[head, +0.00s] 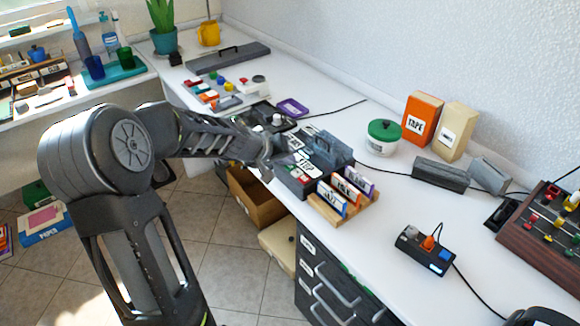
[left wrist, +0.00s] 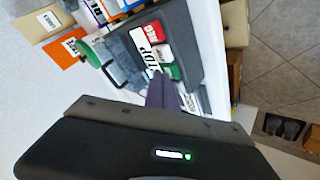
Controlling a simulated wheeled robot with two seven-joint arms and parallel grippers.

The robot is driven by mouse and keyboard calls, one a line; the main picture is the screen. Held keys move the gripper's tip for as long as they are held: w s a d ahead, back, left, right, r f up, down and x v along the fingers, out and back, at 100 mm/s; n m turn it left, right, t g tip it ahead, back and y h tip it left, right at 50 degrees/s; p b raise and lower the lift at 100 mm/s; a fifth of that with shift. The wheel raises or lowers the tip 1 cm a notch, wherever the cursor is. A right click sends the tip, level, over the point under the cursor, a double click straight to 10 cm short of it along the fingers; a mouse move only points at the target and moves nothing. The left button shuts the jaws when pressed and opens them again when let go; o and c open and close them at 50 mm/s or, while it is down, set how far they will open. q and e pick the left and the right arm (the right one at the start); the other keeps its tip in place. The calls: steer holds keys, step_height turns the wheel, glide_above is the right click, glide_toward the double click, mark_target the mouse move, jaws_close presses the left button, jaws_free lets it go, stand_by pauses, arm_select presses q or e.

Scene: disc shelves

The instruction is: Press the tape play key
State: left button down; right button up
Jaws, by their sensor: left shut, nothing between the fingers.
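The tape deck (head: 296,182) stands near the front edge of the white desk, with a raised blue-grey lid and handle. In the left wrist view its dark body (left wrist: 186,35) carries a row of coloured keys. A red key (left wrist: 143,32) reads REC, and a white key (left wrist: 153,57) has partly covered lettering. A green key (left wrist: 174,72) shows beside the fingertips, its label not readable. My left gripper (head: 278,158) is shut and empty over the key row; its fingers (left wrist: 162,92) hide part of the keys. Contact with a key cannot be told. My right gripper is not in view.
Upright cassettes stand in a wooden rack (head: 362,208) right beside the deck. A purple tray (head: 293,108) and a black device with a knob (head: 262,117) lie behind. Drawers lie below the desk.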

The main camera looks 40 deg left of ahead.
mark_target(287, 168)
arm_select(q)
steer(key=shift+f, duration=0.25)
steer(key=shift+r, duration=0.15)
stand_by(0.4)
steer(key=shift+r+p, duration=0.3)
steer(key=shift+r, duration=0.4)
steer(key=shift+r+p, duration=1.8)
steer(key=shift+r, duration=0.75)
